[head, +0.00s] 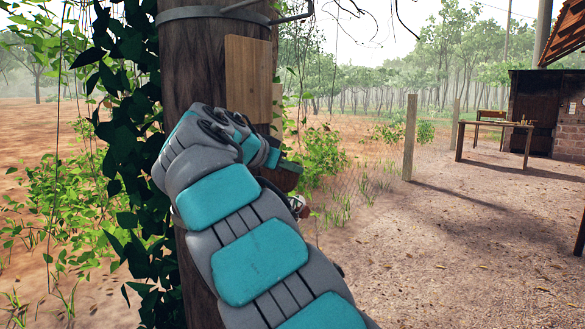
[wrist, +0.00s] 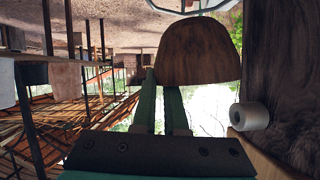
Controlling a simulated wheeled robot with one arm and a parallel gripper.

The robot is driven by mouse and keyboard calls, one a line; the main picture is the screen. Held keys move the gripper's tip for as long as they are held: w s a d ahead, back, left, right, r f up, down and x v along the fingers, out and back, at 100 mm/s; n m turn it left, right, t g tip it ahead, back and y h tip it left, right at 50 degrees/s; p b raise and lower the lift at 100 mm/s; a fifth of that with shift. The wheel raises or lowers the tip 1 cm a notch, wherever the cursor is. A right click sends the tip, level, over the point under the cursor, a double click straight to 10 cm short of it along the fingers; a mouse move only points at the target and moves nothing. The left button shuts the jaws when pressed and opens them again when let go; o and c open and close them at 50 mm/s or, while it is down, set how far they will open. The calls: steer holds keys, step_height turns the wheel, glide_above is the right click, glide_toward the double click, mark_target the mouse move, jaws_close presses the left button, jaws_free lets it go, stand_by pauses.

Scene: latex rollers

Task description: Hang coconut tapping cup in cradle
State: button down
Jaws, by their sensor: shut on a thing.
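The coconut tapping cup (wrist: 198,52) is brown and dome-shaped in the wrist view, which looks upside down, so its flat rim seems to face up. My gripper (wrist: 163,95) is shut on it at the rim, with the fingertips partly hidden. In the head view the cup (head: 280,179) shows only in part behind my gripper (head: 289,165), beside the post. A thin pale wire loop (wrist: 188,11), perhaps the cradle, shows at the wrist view's top edge, apparently below the cup. I cannot tell whether they touch.
The thick wooden post (head: 186,60) carries a metal band (head: 200,13) and a wooden board (head: 247,75). A small white cylinder (wrist: 250,116) sits beside it in the wrist view. Leafy vines (head: 120,110) cover its left side. Open dirt ground lies to the right.

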steer(key=shift+s, duration=0.15)
steer(key=shift+r+m+b, duration=0.1)
steer(key=shift+m+b, duration=0.3)
step_height(320, 180, down, 7)
steer(key=b, duration=0.7)
steer(key=shift+s, duration=0.1)
steer(key=c, duration=0.9)
jaws_free()
steer(key=shift+a, duration=0.1)
